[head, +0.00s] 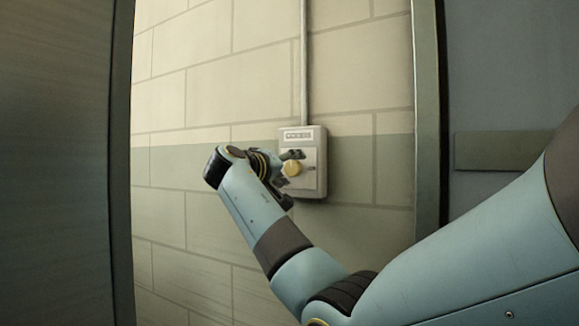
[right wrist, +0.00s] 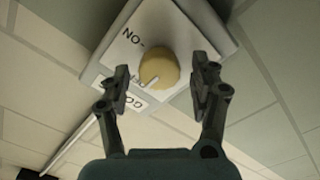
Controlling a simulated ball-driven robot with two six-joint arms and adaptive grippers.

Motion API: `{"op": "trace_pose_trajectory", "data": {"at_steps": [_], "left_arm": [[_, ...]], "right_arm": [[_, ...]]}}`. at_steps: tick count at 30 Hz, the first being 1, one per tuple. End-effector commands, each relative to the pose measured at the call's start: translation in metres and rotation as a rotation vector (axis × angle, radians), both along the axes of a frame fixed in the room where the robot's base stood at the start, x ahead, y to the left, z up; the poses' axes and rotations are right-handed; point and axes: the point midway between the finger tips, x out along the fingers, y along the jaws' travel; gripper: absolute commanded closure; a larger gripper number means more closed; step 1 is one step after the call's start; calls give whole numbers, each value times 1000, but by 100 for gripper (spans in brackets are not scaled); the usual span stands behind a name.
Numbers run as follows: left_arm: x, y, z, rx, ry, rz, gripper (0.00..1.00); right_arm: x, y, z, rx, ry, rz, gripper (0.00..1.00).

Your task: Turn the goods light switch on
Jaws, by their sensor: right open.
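The goods light switch is a pale grey wall box (head: 315,180) with a round yellow knob (head: 292,168). In the right wrist view the knob (right wrist: 160,64) sits on the pale box face (right wrist: 185,30), with a light pointer mark on its lower part, toward the label side. An ON marking shows upside down at upper left; small lettering near the pointer is hard to read. My right gripper (head: 290,177) is at the box, open. In the wrist view its fingertips (right wrist: 160,82) stand on either side of the knob, with gaps. My left gripper is not in view.
A grey conduit (head: 303,60) runs up the block wall (head: 210,90) from the box. A dark panel (head: 55,160) stands at the left. A metal frame edge (head: 427,120) and a grey surface are at the right.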

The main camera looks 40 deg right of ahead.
Motion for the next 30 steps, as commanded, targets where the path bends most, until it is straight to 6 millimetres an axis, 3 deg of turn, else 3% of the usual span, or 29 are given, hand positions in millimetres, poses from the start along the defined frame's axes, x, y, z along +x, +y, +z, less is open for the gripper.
{"op": "trace_pose_trajectory", "data": {"at_steps": [10, 23, 30], "left_arm": [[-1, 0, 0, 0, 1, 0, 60], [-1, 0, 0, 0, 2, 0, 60], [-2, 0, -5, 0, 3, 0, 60]], "right_arm": [[1, -5, 0, 1, 0, 1, 38], [2, -4, -1, 1, 0, 1, 93], [2, -4, -2, 7, -21, 1, 93]]}}
